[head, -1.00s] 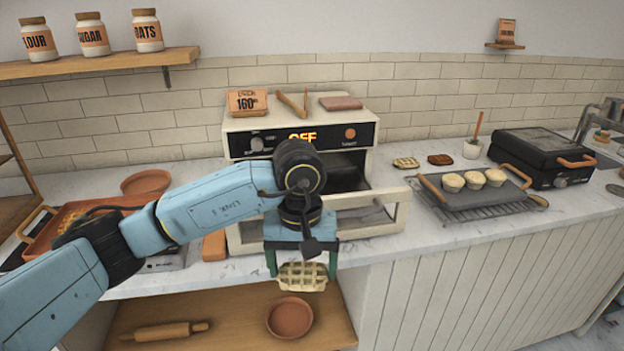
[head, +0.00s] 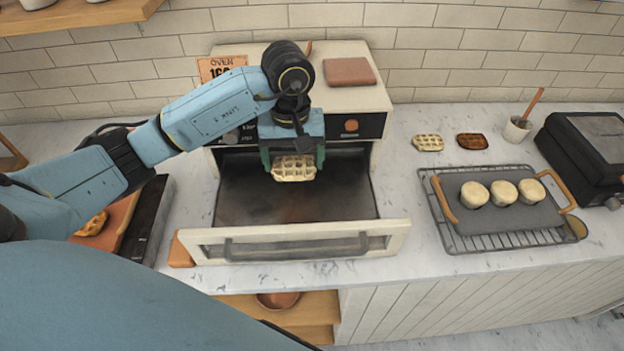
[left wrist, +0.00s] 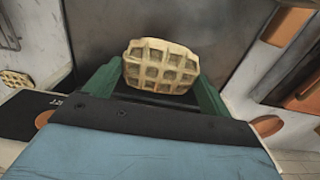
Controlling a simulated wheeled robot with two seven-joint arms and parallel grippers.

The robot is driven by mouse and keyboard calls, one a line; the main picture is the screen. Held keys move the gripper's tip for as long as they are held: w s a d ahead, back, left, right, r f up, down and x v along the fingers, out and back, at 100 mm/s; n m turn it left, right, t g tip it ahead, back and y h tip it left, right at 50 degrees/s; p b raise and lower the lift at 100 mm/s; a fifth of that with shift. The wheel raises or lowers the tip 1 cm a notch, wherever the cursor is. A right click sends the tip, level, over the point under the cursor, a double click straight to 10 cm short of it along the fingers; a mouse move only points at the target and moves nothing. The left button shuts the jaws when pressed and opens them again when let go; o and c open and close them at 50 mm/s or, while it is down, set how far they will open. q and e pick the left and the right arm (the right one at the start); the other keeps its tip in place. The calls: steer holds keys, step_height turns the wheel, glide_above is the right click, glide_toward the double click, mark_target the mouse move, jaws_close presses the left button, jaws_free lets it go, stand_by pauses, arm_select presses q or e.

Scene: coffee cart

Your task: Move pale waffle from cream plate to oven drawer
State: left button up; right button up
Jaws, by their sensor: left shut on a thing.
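The pale waffle (head: 294,169) is held in my left gripper (head: 293,160), above the open oven drawer. In the left wrist view the waffle (left wrist: 160,66) sits between the green fingers, its grid face showing. The oven drawer (head: 385,228) is pulled out toward the front of the oven, with a dark flat interior that looks empty. The gripper is over the rear part of this interior. I cannot make out a cream plate. My right gripper is not in view.
Another pale waffle (head: 428,143) and a brown waffle (head: 472,141) lie on the counter right of the oven. A grey tray (head: 490,217) with pale round items sits on a wire rack. A black appliance (head: 585,150) stands at far right. An orange tray (head: 118,225) is at left.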

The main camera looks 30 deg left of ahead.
mark_target(295, 204)
arm_select(q)
steer(key=shift+s+n, duration=0.1)
steer(key=shift+n, duration=0.5)
steer(key=n, duration=0.1)
steer(key=s+n, duration=0.1)
steer(key=shift+d+n, duration=0.15)
steer(key=shift+n, duration=0.15)
steer(key=shift+f, duration=0.3)
steer(key=shift+n, duration=0.3)
step_height(295, 204, down, 9)
steer(key=shift+r+p, duration=0.1)
steer(key=shift+p, duration=0.2)
steer(key=shift+f, duration=0.35)
